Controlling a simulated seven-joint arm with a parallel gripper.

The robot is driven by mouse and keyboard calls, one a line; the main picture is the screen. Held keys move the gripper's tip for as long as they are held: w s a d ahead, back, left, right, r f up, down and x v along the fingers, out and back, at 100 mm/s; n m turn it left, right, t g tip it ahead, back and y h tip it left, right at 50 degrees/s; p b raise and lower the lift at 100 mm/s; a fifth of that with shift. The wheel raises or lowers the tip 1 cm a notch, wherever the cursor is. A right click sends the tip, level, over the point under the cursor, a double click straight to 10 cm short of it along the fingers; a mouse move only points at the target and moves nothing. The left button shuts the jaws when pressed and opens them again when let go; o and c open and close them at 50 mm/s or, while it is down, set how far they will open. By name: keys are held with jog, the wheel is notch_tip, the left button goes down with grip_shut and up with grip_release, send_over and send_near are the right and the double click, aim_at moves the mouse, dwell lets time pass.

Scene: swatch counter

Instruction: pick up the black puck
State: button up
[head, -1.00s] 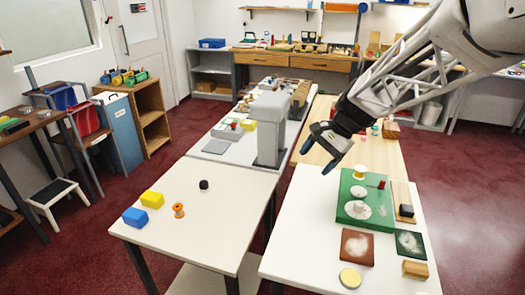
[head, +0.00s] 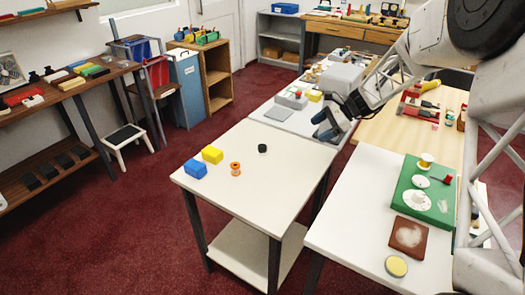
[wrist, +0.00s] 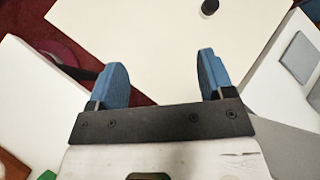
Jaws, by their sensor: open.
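The black puck (head: 262,148) stands on the white side table (head: 290,172) near its far edge in the head view. In the wrist view the puck (wrist: 209,7) shows at the top edge, partly cut off, beyond my right-hand fingertip. My gripper (head: 328,125) is to the right of the puck in the head view, above the table's far right corner. In the wrist view my gripper (wrist: 162,78) has its two blue fingers spread wide with nothing between them.
A yellow block (head: 212,155), a blue block (head: 194,169) and an orange spool (head: 236,169) stand left of the puck. A green board (head: 420,190) lies on the right-hand white table. The side table's front is clear.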

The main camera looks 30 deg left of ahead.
aim_at(262, 146)
jog(key=w+a+f+m, duration=0.1)
jog(key=a+f, duration=0.4)
jog(key=a, duration=0.1)
jog(key=w+a+f+m+g+y, duration=0.1)
jog(key=a+f, duration=0.4)
jog(key=w+a+f+g+y, duration=0.1)
jog(key=w+a+f, duration=0.1)
jog(key=a+f, duration=0.3)
jog(key=shift+a+m, duration=0.4)
jog(key=shift+a, duration=0.45)
jog(key=shift+s+a, duration=0.1)
jog(key=shift+a, duration=0.05)
jog(key=shift+x, duration=1.2)
jog(key=shift+f, duration=0.1)
jog(key=shift+x, duration=2.55)
jog(key=shift+s, duration=0.1)
jog(key=c, duration=1)
